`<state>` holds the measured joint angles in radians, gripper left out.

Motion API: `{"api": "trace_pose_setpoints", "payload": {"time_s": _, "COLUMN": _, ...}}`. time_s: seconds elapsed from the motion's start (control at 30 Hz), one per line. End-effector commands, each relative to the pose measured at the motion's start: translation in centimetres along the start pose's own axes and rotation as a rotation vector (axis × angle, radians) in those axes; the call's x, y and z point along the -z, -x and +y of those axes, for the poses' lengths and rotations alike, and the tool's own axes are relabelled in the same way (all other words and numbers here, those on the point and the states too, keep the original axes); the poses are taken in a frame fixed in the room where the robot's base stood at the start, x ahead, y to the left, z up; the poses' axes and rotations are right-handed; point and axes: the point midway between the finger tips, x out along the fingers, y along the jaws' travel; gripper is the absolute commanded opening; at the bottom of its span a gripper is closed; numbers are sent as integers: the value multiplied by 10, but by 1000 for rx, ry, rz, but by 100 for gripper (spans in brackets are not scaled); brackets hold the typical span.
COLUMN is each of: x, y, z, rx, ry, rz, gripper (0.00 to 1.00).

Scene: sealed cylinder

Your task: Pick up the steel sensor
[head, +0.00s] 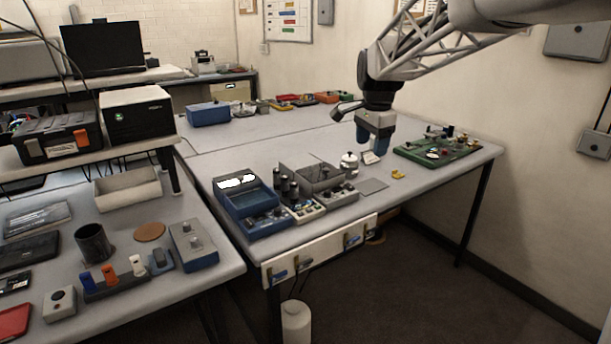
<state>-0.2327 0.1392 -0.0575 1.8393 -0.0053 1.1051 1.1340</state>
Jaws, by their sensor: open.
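A small silver cylinder with a knob on top (349,164), which looks like the steel sensor, stands upright on the far worktable. My gripper (373,148) points down just right of it, with its fingers apart. A small pale object (370,158) shows right under the fingers. I cannot tell whether it lies on the table or touches them. No gap shows clearly between the gripper and the sensor's right side, so their depth is uncertain.
Left of the sensor stand a grey open box (318,172), dark cylinders (285,186) and a blue instrument (247,200). A flat grey plate (373,186) and a yellow piece (398,175) lie in front. A green circuit board (438,150) is at right.

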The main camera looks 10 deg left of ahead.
Motion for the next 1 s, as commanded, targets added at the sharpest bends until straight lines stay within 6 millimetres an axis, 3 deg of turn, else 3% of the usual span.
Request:
{"api": "trace_pose_setpoints", "payload": {"time_s": 0.1, "x": 1, "y": -10, "z": -31, "rx": -8, "ry": -51, "rz": -5, "gripper": 63}}
{"api": "trace_pose_setpoints", "payload": {"time_s": 0.57, "x": -4, "y": -49, "z": -143, "rx": -32, "ry": -259, "rz": -18, "gripper": 63}}
{"api": "trace_pose_setpoints", "payload": {"time_s": 1.0, "x": -23, "y": -103, "z": -243, "rx": -59, "ry": -456, "rz": -22, "gripper": 63}}
